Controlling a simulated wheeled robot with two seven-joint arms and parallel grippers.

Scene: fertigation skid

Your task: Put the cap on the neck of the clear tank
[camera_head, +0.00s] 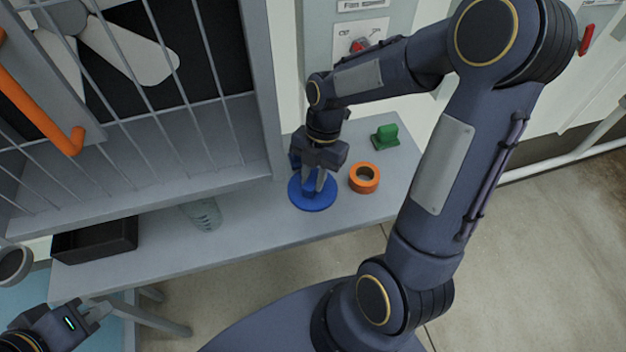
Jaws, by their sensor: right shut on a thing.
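A blue round piece (312,202) with a wide flat disc and a raised middle is at the bench; it looks like the cap. My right gripper (319,182) points down over it and is shut on its raised middle. I cannot tell whether the disc touches the bench or is just above it. A clear, see-through vessel (203,214) is further left on the bench, partly hidden by the barred guard; it may be the clear tank, and its neck is not clearly visible. My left gripper (98,312) is low at the left, away from these things, its finger gap unclear.
An orange ring (364,178) lies just right of the blue piece, with a green block (385,137) behind it. A black tray (95,240) stands at the bench's left end. The barred guard (150,110) overhangs the bench's left part. The bench front between vessel and disc is clear.

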